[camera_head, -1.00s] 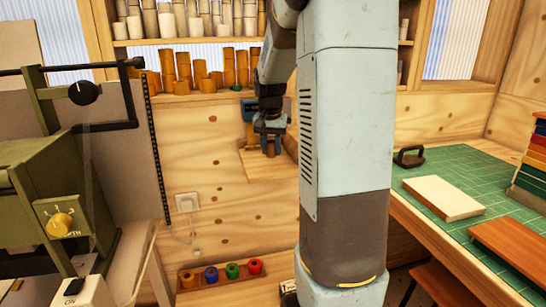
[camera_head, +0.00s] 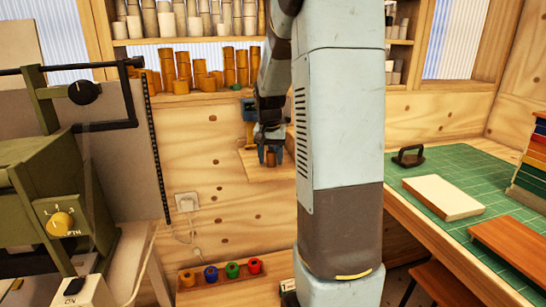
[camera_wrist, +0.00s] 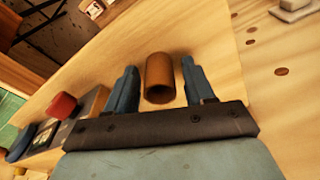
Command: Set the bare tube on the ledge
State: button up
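The bare tube (camera_head: 271,159) is a short brown hollow cylinder. It stands upright between the fingers of my gripper (camera_head: 271,155), at the small pale wooden ledge (camera_head: 256,174) against the back wall. In the wrist view the tube (camera_wrist: 160,78) shows its open end and stands on the pale wood. The fingers of my gripper (camera_wrist: 163,86) are apart, with a visible gap on each side of the tube. My arm hides the ledge's right part in the head view.
A blue fixture (camera_head: 249,110) is on the wall just above the ledge. A block with a red knob (camera_wrist: 62,105) lies left of the gripper in the wrist view. A shelf of brown and pale tubes (camera_head: 228,70) is above. A green cutting mat (camera_head: 463,180) lies right.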

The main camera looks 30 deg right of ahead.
jog(key=shift+o, duration=0.3)
jog(key=shift+r, duration=0.15)
notch_tip(320, 180, up, 11)
jog(key=s+a, duration=0.1)
jog(key=s+a+r+n+t, duration=0.3)
jog(key=s+a+r+n, duration=0.1)
jog(key=s+a, duration=0.85)
jog(key=s+a+f+n, duration=0.1)
jog(key=s+a, duration=0.1)
jog(key=s, duration=0.4)
jog(key=s+a+f+n+t+y, duration=0.1)
jog(key=s+a+f+n, duration=0.1)
jog(key=s, duration=0.4)
jog(key=shift+s+a+f+n, duration=0.15)
jog(key=shift+a+f+n, duration=0.05)
jog(key=shift+a+n, duration=0.1)
